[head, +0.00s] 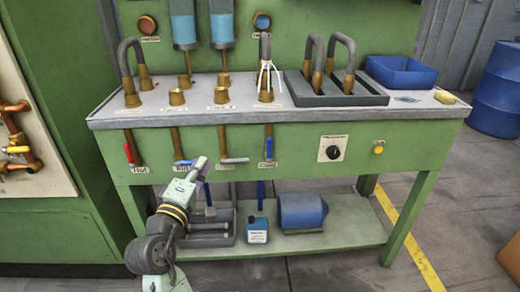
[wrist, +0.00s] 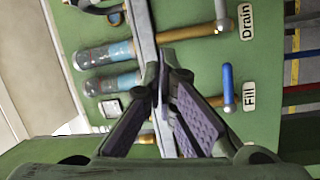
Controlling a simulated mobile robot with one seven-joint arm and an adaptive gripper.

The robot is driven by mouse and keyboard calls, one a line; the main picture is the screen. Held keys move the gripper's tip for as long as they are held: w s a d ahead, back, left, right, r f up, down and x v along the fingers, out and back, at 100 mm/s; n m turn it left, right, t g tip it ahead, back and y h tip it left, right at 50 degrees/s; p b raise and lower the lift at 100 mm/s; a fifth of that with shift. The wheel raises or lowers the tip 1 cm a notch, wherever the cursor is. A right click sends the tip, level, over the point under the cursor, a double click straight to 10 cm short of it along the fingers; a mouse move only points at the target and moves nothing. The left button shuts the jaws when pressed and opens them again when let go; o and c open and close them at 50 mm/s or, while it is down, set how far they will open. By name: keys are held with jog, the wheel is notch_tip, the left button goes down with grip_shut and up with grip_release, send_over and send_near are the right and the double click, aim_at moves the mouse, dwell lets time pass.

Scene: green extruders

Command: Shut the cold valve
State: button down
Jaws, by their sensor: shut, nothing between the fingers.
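The cold valve (head: 269,148) is on the front of the green bench, fourth from the left, above a "Cold" label (head: 267,164). Its blue handle hangs down in line with the brass pipe. My gripper (head: 200,161) is in front of the fill and drain valves, left of the cold valve and apart from it. In the wrist view my gripper (wrist: 162,82) is shut and empty. That view shows the blue fill handle (wrist: 228,88) and the grey drain handle (wrist: 220,12), both across their pipes. The cold valve does not show there.
The red-handled hot valve (head: 128,153) is at the far left of the bench front. A black knob (head: 333,152) and yellow button (head: 378,149) are to the right.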

aim_at(269, 149)
jog(key=s+d+f+g+h, duration=0.1)
jog(key=d+f+g+h, duration=0.2)
jog(key=d, duration=0.5)
jog(key=shift+s+d+f+m+h, duration=0.15)
jog(key=shift+d+f+m+h, duration=0.15)
jog(key=shift+f+h, duration=0.45)
jog(key=p+x, duration=0.3)
jog(key=x, duration=0.9)
jog(key=shift+w+d+p, duration=0.15)
jog(key=shift+w+p, duration=0.15)
jog(key=shift+w+d+f, duration=0.15)
jog(key=shift+w+d, duration=0.2)
jog(key=shift+w, duration=0.2)
jog(key=shift+w+g, duration=0.1)
jog(key=shift+g, duration=0.2)
jog(key=shift+d, duration=0.1)
jog(key=shift+m+p, duration=0.3)
